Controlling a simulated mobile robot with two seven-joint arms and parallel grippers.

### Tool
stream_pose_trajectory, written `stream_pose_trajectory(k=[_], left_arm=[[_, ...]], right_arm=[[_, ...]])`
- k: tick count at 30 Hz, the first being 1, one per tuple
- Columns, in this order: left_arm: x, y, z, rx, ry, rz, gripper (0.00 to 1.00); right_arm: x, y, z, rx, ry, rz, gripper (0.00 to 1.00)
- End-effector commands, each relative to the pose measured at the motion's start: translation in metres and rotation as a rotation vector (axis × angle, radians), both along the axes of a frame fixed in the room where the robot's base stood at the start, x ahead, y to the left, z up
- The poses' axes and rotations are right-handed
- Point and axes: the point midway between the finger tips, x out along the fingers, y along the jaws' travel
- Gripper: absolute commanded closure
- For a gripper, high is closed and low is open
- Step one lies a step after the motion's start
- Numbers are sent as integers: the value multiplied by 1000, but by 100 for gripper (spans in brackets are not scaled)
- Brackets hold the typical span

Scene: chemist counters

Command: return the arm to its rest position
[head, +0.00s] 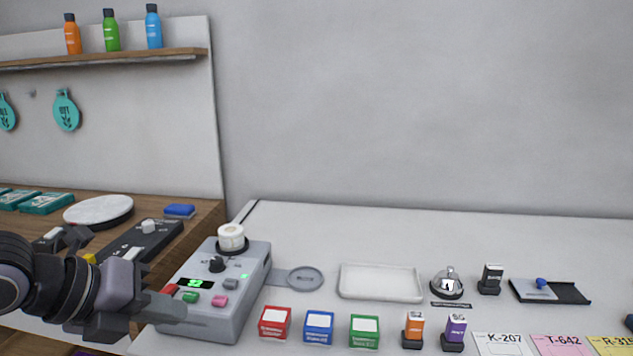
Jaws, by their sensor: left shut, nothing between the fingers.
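My left arm reaches in from the left edge at the lower left of the head view. Its left gripper (190,319) is shut and empty, with its fingers pointing right. The fingers overlap the front of a grey device (225,311) in the picture; I cannot tell whether they touch it. The device has a green lit display, coloured buttons, a dark knob and a white round jar (231,236) on top. My right gripper is not in view.
On the white counter are a round grey plate (305,279), white tray (380,283), bell (447,285), small red (275,322), blue (318,326) and green (364,330) boxes, stamps and labelled cards. A wooden counter (190,222) stands left, below a shelf (110,59) with bottles.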

Motion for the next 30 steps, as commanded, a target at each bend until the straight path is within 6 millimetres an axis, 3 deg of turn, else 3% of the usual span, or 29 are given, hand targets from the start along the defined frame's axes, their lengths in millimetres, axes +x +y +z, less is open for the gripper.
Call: stream_pose_trajectory(k=[1,6,10,14,19,23,25,28,30], left_arm=[[-8,-20,-7,-84,38,-68,100],[-38,-76,-12,-427,127,-246,100],[-53,-104,-1,-766,182,-288,100],[-51,-108,9,-1112,222,-206,100],[-31,-82,-8,-1499,268,91,100],[-19,-49,-55,-1704,323,439,100],[-20,-32,-92,-1770,365,658,100],[-37,-10,-156,-1808,448,992,100],[-58,0,-201,-1793,517,1214,100]], right_arm=[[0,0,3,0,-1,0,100],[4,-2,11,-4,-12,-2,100],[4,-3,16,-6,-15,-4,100],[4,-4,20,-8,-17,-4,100],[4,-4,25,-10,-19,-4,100],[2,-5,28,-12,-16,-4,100],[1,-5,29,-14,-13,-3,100],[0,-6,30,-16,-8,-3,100],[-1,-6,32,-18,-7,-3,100]])
